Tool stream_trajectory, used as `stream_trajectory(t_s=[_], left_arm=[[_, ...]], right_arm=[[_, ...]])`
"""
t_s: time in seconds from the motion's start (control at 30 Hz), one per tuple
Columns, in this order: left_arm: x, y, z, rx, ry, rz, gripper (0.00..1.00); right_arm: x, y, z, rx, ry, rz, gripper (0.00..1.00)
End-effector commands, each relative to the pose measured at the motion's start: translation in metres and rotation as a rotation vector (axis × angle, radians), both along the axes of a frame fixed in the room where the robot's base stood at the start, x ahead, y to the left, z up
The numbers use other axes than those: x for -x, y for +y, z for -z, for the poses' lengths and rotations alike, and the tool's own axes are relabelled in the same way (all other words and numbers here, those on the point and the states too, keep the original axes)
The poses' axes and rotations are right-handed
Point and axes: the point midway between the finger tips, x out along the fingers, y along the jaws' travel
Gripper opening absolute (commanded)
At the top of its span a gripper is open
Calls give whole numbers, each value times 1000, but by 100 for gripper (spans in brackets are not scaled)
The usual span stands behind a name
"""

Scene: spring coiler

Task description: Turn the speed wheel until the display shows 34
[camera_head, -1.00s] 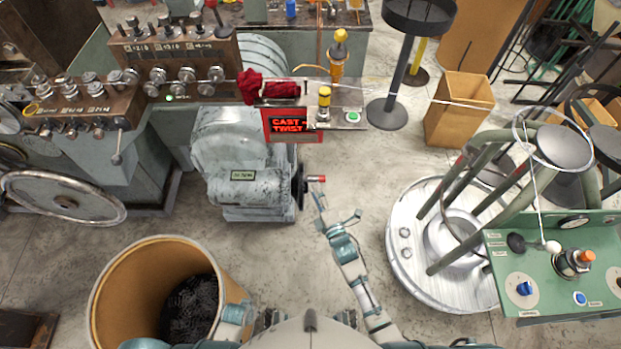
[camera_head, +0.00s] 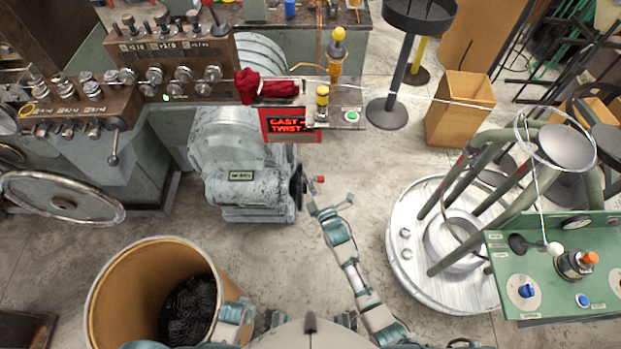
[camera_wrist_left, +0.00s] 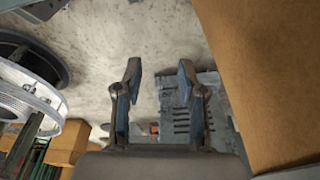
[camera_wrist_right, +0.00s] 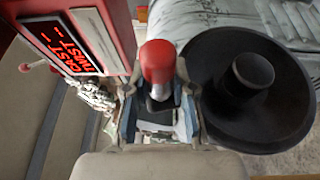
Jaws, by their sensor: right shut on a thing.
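The speed wheel is a black disc (camera_wrist_right: 225,112) with a round hub, seen edge-on in the head view (camera_head: 298,187) on the grey gearbox's right side. Its red-tipped handle (camera_wrist_right: 158,62) stands between my right gripper's fingers (camera_wrist_right: 158,98), which are shut on it. In the head view the red tip (camera_head: 320,179) shows just above my right gripper (camera_head: 328,206). The red-framed display (camera_head: 288,124) reads CAST and TWIST with dashes; it also shows in the right wrist view (camera_wrist_right: 68,42). My left gripper (camera_wrist_left: 160,75) is open and empty.
A large brown drum (camera_head: 115,290) with dark contents stands at the lower left. A round white base with green posts (camera_head: 405,250) and a green control panel (camera_head: 540,300) are at the right. A cardboard box (camera_head: 458,108) stands behind. Bare floor lies around my right arm.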

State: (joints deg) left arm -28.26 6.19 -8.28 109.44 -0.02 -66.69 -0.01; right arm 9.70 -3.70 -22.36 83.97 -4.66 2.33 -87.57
Motion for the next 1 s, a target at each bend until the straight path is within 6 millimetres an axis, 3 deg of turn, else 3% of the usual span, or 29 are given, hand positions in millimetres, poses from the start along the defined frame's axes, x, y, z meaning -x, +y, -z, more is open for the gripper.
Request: stream_trajectory(t_s=[0.27, 0.63, 0.87, 1.0], left_arm=[[-2, -1, -1, 3, -11, 0, 40], [6, 0, 18, 0, 5, 2, 40], [17, -1, 46, -6, 18, 4, 40], [35, 2, 72, -9, 32, 9, 40]], right_arm=[[-2, -6, 2, 5, 13, 7, 0], [-5, -9, 2, 5, 40, 10, 0], [-11, -10, -1, 7, 85, 11, 0], [-17, -11, -4, 8, 142, 12, 0]])
